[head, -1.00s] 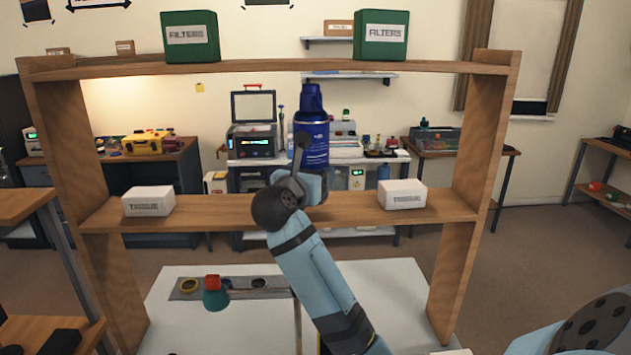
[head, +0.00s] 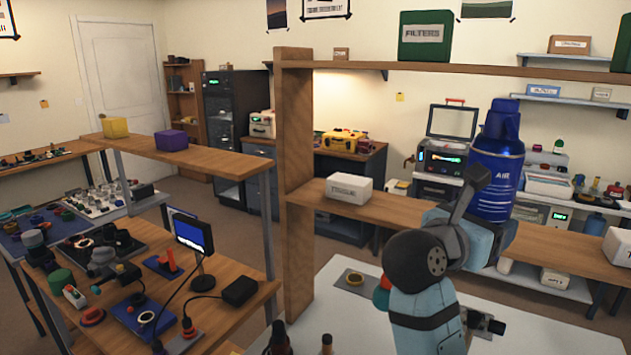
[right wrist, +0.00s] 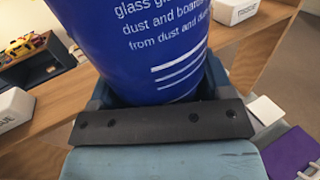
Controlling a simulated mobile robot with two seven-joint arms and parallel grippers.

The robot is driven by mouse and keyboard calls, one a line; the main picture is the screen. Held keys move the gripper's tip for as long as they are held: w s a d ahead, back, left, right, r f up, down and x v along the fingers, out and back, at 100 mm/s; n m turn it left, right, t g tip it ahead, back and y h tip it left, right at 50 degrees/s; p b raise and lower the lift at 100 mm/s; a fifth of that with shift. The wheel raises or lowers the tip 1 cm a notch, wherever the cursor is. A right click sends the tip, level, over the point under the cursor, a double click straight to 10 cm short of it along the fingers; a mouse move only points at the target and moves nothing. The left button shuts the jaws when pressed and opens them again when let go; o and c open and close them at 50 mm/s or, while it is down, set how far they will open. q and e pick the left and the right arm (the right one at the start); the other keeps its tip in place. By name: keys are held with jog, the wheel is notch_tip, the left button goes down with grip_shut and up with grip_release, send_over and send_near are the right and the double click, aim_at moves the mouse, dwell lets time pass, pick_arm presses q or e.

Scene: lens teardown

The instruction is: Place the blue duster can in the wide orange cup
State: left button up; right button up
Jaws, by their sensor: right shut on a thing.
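The blue duster can (head: 496,172) stands upright in my right gripper (head: 490,222), in front of the wooden shelf unit in the head view. The right gripper is shut around the can's lower part. In the right wrist view the can (right wrist: 155,50) fills the upper middle, with white print on its side, close against the dark gripper edge. My left gripper is not in view. I cannot make out a wide orange cup in either view.
The wooden shelf unit (head: 295,190) carries a white tissue box (head: 348,189) and a green filters box (head: 424,36). At left, a workbench (head: 230,325) holds several parts and a small screen (head: 192,236). Its upper shelf holds a yellow bin (head: 115,127) and a purple bin (head: 171,140).

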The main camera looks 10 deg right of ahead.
jog(key=w+f+n+t, duration=0.1)
jog(key=f+n+t+y+p, duration=0.1)
jog(key=w+a+f+n+t+y+p, duration=0.1)
jog(key=f, duration=0.1)
jog(key=shift+w+t, duration=0.3)
jog(key=shift+t, duration=0.1)
jog(key=s+a+f+n+t+y+p, duration=0.2)
jog(key=a+f+n+t+y, duration=0.1)
jog(key=f+y, duration=0.4)
jog(key=s+a+f+n+t+y+p, duration=0.2)
jog(key=a+f+n+y, duration=0.3)
jog(key=f, duration=0.5)
jog(key=shift+s+f+n+t+y+p, duration=0.5)
jog(key=shift+n+t+y, duration=0.3)
jog(key=shift+n+y, duration=0.3)
